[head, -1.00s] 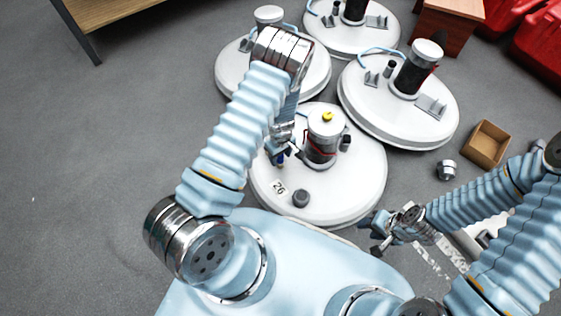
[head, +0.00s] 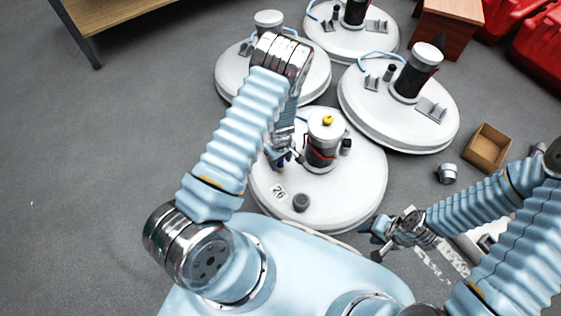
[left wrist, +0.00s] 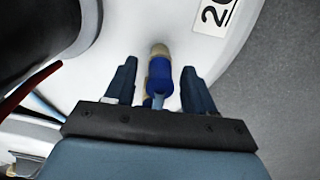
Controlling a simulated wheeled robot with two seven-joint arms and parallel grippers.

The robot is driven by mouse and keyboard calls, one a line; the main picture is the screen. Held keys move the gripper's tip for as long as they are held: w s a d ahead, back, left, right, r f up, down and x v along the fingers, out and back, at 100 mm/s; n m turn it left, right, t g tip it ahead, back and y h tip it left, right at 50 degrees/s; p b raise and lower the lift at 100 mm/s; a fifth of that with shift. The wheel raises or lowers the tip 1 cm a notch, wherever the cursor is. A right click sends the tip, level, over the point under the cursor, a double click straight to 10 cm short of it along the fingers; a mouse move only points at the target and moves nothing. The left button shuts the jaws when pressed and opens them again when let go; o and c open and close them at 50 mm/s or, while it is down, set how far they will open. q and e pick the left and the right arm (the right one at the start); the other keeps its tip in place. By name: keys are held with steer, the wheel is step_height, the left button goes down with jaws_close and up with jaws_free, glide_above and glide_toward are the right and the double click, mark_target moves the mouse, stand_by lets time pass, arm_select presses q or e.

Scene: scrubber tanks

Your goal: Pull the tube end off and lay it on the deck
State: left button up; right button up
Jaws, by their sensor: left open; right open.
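The white round deck (head: 345,205) marked 26 is the nearest of several tank tops. In the left wrist view my left gripper (left wrist: 159,88) is open, with one finger on each side of the blue tube end (left wrist: 160,76). A brass-coloured fitting (left wrist: 158,50) shows at the far end of the blue part. I cannot tell whether the fingers touch it. My right gripper (head: 380,238) is open and empty, right of the deck's near edge.
The capped cylinder (head: 321,150) stands on the deck close to my left gripper. A small dark knob (head: 301,202) is near the front. Other tank tops (head: 365,120) crowd behind. A cardboard box (head: 487,148) is on the floor at right. The deck's front right is bare.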

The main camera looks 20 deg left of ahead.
stand_by(0.3)
arm_select(q)
jaws_close()
steer(key=shift+r, duration=0.1)
steer(key=shift+r+p, duration=2.3)
steer(key=shift+r, duration=0.65)
